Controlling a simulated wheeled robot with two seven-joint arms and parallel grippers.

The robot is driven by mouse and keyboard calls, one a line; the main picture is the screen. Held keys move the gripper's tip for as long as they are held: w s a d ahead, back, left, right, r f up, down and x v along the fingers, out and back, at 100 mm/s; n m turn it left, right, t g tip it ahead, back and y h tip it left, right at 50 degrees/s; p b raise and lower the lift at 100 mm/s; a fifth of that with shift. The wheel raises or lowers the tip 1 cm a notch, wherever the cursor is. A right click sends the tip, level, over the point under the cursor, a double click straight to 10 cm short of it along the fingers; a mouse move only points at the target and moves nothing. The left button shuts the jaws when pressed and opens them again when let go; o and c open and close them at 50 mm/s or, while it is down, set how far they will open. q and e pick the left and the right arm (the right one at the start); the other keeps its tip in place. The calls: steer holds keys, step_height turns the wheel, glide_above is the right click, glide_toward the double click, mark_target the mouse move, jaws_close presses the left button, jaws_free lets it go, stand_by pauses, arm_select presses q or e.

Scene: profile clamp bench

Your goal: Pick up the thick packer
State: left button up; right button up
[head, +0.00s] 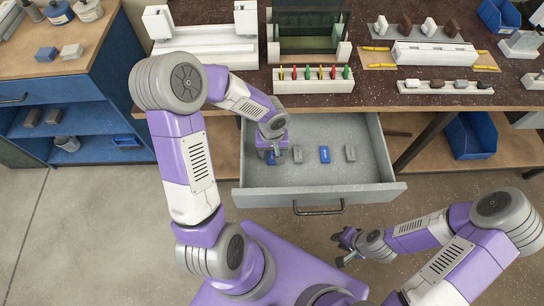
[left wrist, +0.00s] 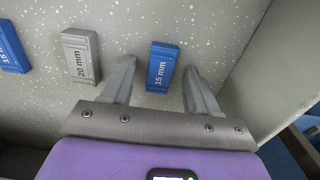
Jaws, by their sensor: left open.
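Grey packers lie in the open drawer. One (head: 297,155), marked 20 mm in the left wrist view (left wrist: 80,57), is beside my left gripper; another (head: 350,153) is furthest right. Blue packers alternate with them: one (head: 324,154), marked 15 mm in the left wrist view (left wrist: 11,48), and one (head: 282,156) by my left gripper, also marked 15 mm (left wrist: 161,68). My left gripper (head: 273,160) is open over the drawer; in the left wrist view its fingers (left wrist: 158,75) appear on either side of that blue packer. My right gripper (head: 340,249) is open and empty, away from the drawer.
The drawer (head: 310,195) has walls close to my left gripper. Above it, the bench carries a rack of coloured pegs (head: 314,86) and several fixtures. A blue shelf unit (head: 85,119) stands at left, and a blue bin (head: 470,135) is under the bench at right.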

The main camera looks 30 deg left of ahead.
arm_select(q)
steer(key=shift+c, duration=0.2)
jaws_close()
steer(key=shift+r, duration=0.1)
